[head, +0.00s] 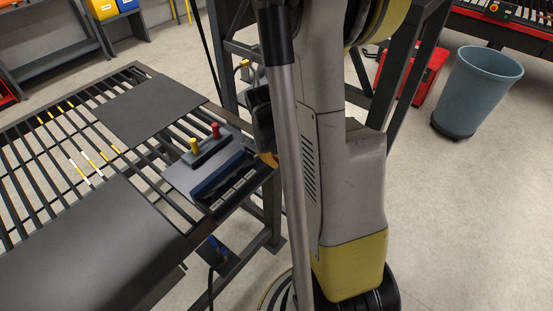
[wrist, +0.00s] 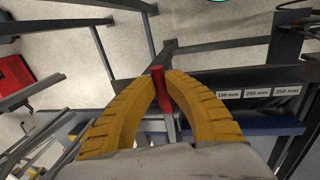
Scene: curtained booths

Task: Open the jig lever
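The jig is a dark blue block with a labelled dark strip (head: 228,184) at the right edge of the slatted table in the head view. The wrist view shows its size labels (wrist: 257,94), reading 150, 200 and 250 mm. The jig lever has a red handle (wrist: 161,88) on a grey shaft, centred in the wrist view. My gripper (wrist: 163,73) has its two yellow fingertips closed in on either side of this handle. In the head view my gripper (head: 268,158) is mostly hidden behind my arm at the jig's right end, and the lever is hidden there.
A grey block with a yellow knob (head: 194,145) and a red knob (head: 215,130) stands behind the jig. Dark plates (head: 150,108) cover parts of the slatted table. A dark frame (head: 408,75) stands behind my arm. A blue-grey bin (head: 478,90) stands at the right on open floor.

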